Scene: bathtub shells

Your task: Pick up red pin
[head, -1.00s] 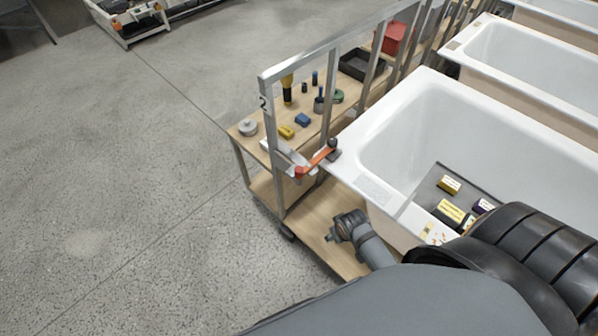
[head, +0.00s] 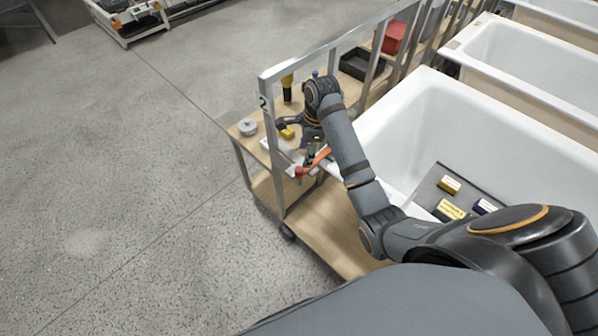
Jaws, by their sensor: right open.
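An orange-red bar (head: 319,155) lies slanted at the near end of the wooden cart, beside the metal frame. It is the only slim red piece I can make out; I cannot tell whether it is the red pin. My right gripper (head: 298,140) is open just above and behind this bar, over the near part of the cart's top shelf. It hides part of the small items there. I cannot tell whether a finger touches the bar. My left gripper is not in view.
A metal frame post (head: 272,140) stands close to the left of my right gripper. A grey round part (head: 248,127) and a black tray (head: 361,64) lie on the shelf. A white bathtub (head: 405,125) stands to the right.

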